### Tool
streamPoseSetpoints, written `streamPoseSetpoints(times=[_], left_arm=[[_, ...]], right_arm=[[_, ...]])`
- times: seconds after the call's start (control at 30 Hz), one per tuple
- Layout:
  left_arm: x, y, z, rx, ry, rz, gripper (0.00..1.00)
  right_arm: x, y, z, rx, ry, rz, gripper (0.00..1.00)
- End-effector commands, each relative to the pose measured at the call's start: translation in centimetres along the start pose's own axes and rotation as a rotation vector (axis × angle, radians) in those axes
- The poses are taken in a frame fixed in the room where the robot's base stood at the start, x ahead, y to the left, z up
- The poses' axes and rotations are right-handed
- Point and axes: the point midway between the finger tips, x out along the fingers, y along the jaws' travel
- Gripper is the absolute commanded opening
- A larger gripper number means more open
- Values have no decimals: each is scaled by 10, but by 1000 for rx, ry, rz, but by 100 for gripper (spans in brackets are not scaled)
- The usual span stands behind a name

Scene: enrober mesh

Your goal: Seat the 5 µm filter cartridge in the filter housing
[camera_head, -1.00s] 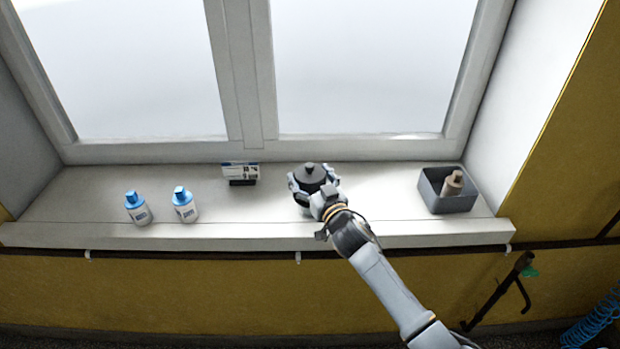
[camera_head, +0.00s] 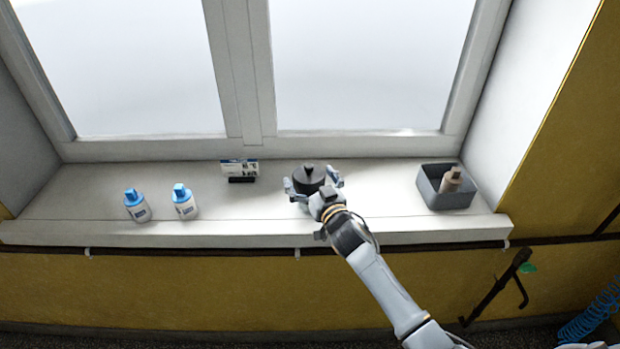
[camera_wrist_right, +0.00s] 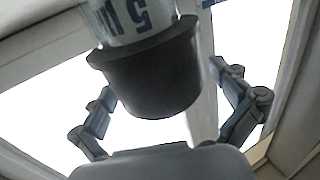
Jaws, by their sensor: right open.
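A round piece with a dark grey top and a small knob (camera_head: 309,178) stands on the window sill. In the wrist view its dark part (camera_wrist_right: 152,76) adjoins a white body with a blue "5" label (camera_wrist_right: 133,15), so I take it for the 5 µm cartridge. My right gripper (camera_head: 313,187) is open around it. In the wrist view the fingers (camera_wrist_right: 172,100) stand apart from it on both sides. A separate filter housing cannot be made out; the base is hidden by the gripper. My left gripper is not in view.
Two white bottles with blue caps (camera_head: 137,206) (camera_head: 185,202) stand at the left of the sill (camera_head: 90,190). A small sign (camera_head: 240,171) stands behind. A grey bin (camera_head: 447,200) at the right holds a beige-brown piece (camera_head: 451,180). The sill between gripper and bin is clear.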

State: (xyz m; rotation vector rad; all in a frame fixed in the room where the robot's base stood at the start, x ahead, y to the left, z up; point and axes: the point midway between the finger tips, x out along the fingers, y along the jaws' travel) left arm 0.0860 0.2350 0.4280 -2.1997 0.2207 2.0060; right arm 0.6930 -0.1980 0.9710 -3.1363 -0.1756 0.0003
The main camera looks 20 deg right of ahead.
Motion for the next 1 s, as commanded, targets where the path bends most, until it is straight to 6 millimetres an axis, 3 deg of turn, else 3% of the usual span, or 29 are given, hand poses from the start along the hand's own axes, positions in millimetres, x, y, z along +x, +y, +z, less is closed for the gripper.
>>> streamPoseSetpoints(times=[0.17, 0.37, 0.7, 1.0], left_arm=[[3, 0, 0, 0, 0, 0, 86], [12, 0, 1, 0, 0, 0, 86], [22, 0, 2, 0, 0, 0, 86], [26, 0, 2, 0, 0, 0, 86]], right_arm=[[-3, 0, 2, -1, -1, 0, 100], [-36, 0, 6, -1, -2, 0, 100], [-106, -1, 5, 0, -2, 0, 100], [-137, -1, 3, -1, -1, 1, 100]])
